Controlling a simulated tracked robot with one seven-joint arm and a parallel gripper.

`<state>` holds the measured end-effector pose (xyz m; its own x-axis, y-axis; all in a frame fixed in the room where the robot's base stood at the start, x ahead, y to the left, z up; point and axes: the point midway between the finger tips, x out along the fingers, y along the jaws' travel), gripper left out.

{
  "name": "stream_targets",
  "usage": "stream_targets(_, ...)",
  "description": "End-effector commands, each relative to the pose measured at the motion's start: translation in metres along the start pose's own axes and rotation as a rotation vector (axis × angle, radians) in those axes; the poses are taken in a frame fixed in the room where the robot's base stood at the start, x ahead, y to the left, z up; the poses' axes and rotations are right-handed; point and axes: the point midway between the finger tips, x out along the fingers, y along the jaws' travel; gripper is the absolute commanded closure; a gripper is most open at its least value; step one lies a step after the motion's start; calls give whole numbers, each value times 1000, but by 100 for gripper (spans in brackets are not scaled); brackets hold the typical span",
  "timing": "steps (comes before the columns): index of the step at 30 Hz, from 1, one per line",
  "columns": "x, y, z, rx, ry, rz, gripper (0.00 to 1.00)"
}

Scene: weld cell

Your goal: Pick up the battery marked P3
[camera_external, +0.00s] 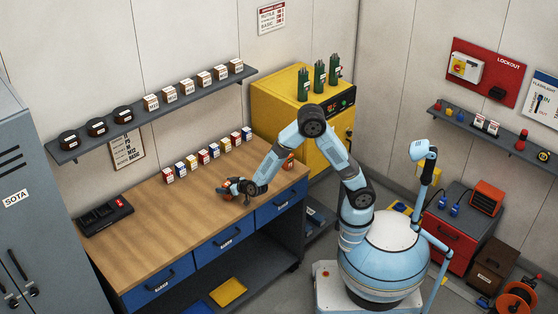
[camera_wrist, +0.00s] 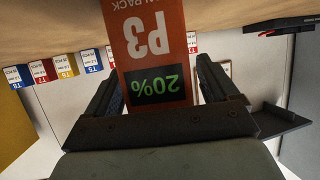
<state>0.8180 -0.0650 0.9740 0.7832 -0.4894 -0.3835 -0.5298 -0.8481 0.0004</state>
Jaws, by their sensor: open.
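The battery marked P3 (camera_wrist: 148,35) fills the top middle of the wrist view. It has an orange-red label, upside down in this view, and a dark display reading 20% in green. My gripper (camera_wrist: 155,75) is open, with one dark finger on each side of the battery. I cannot tell whether either finger touches it. In the external view my gripper (camera_external: 236,188) is low over the wooden workbench (camera_external: 150,225), right of its middle. There the battery is mostly hidden by the gripper.
A row of small coloured boxes (camera_external: 208,155) stands along the bench's back edge. A black charger-like unit (camera_external: 105,215) sits at the bench's left end. A small orange object (camera_external: 288,161) is near the right end. A wall shelf (camera_external: 150,115) hangs above. The bench's middle is clear.

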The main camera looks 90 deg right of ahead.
Motion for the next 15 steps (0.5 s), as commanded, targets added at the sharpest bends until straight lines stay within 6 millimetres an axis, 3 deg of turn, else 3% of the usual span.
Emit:
stream_targets(8,5,-1,0,-1,0,-2,13)
stream_targets(15,5,-1,0,-1,0,-1,36)
